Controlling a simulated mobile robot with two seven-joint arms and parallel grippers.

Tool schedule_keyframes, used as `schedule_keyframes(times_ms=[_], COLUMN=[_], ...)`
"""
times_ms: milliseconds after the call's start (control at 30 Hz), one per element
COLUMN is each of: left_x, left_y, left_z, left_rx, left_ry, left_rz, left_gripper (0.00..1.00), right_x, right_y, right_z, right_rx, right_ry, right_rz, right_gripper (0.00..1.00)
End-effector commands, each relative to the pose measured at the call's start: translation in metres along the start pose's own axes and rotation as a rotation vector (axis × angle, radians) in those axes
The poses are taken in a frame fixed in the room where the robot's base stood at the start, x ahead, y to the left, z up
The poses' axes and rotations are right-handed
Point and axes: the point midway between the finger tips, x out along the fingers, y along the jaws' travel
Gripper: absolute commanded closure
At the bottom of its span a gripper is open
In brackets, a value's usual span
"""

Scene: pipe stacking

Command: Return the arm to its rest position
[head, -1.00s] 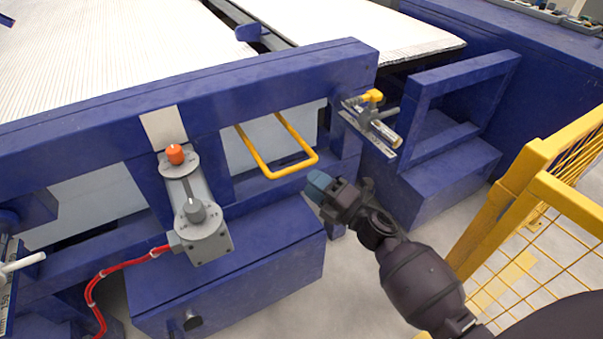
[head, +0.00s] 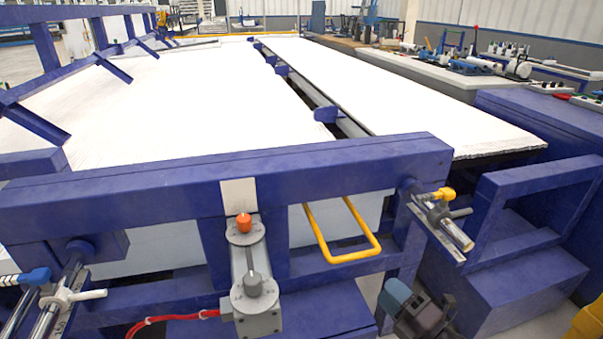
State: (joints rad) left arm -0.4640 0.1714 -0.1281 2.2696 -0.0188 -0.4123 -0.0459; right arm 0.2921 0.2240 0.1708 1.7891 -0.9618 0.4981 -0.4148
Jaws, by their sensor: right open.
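My right gripper (head: 408,306) shows at the bottom of the head view, right of centre, with bluish fingertips and a dark body. It is open and holds nothing that I can see. It is in front of the blue machine frame (head: 330,172), below the yellow U-shaped handle (head: 345,255), and looks apart from both. Most of the right arm is below the picture's edge. My left gripper is not in view.
A grey cylinder with an orange knob (head: 244,223) is mounted on the frame. Metal fittings with a yellow valve (head: 444,194) stick out at right. A yellow barrier (head: 590,318) is in the lower right corner. Broad white beds (head: 180,105) lie behind.

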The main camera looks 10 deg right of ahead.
Motion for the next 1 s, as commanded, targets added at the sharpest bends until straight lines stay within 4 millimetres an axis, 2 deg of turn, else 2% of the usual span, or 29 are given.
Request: schedule_keyframes(times_ms=[167, 267, 467, 700, 1000], left_x=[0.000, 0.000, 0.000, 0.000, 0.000], left_y=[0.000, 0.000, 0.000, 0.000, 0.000], left_z=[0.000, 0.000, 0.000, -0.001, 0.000], left_rx=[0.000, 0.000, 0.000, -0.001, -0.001], left_ry=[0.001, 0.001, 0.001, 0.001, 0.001], left_rz=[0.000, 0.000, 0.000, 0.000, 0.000], left_gripper=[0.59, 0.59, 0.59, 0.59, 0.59], right_x=[-0.023, -0.053, -0.124, -0.207, -0.278], right_y=[-0.005, -0.011, -0.024, -0.035, -0.032], right_z=[-0.005, -0.012, -0.034, -0.077, -0.137], right_rx=[0.107, 0.255, 0.624, 1.050, 1.431], right_ry=[-0.066, -0.156, -0.388, -0.665, -0.927], right_rz=[-0.025, -0.059, -0.163, -0.316, -0.486], right_gripper=[0.58, 0.58, 0.58, 0.58, 0.58])
